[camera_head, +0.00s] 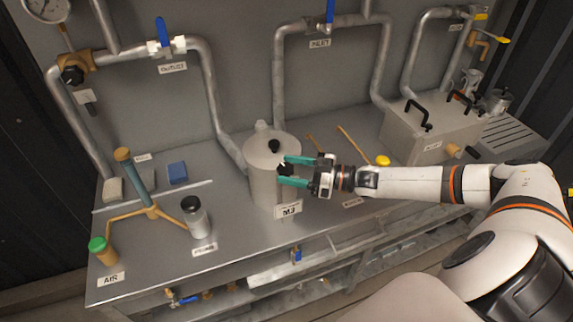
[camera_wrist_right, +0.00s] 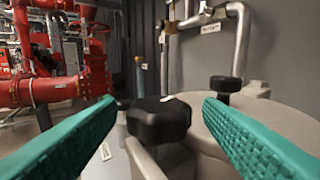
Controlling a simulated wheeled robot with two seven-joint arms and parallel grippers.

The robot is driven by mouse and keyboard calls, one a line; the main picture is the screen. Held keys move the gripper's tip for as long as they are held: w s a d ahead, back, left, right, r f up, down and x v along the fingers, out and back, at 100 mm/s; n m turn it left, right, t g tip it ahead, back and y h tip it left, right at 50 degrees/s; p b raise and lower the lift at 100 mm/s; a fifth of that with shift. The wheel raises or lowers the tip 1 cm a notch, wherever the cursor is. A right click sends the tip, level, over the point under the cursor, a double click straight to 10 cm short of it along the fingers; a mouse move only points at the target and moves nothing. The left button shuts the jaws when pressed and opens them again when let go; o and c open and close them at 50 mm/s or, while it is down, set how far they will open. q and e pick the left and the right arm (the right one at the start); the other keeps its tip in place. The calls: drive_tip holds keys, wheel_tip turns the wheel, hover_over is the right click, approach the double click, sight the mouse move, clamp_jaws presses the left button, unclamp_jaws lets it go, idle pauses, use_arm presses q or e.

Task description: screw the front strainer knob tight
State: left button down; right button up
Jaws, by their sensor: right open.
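The strainer (camera_head: 268,182) is a pale grey round pot with a lid, standing on the bench at the middle of the head view. The front strainer knob (camera_wrist_right: 158,121) is black and lobed, near the lid's edge in the right wrist view. My right gripper (camera_head: 284,170) comes in from the right, open, its two green fingers pointing at the knob. In the wrist view the knob appears between the fingers with a gap on each side; contact is not seen. A second black knob (camera_head: 274,146) stands farther back; it also shows in the wrist view (camera_wrist_right: 225,86). My left gripper is not in view.
Left on the bench are a black-capped cylinder (camera_head: 195,217), a tan stand (camera_head: 151,211) and a blue block (camera_head: 177,172). A grey box with black handles (camera_head: 432,138) stands at the right. Pipes with blue-handled valves run behind.

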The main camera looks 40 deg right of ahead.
drive_tip(key=shift+x, duration=0.8)
drive_tip(key=shift+s, duration=0.1)
drive_tip(key=c, duration=1)
drive_tip(key=m+t+h+p, duration=0.1)
drive_tip(key=p, duration=0.2)
drive_tip(key=m+t+h+p, duration=0.1)
drive_tip(key=h+p, duration=0.1)
drive_tip(key=p, duration=0.1)
drive_tip(key=shift+a+r+m+t, duration=0.1)
drive_tip(key=shift+r+m+t, duration=0.2)
drive_tip(key=shift+r+m, duration=0.1)
drive_tip(key=shift+f+m+t+h+p, duration=0.3)
drive_tip(key=shift+m+h+p, duration=0.25)
drive_tip(key=shift+h, duration=0.35)
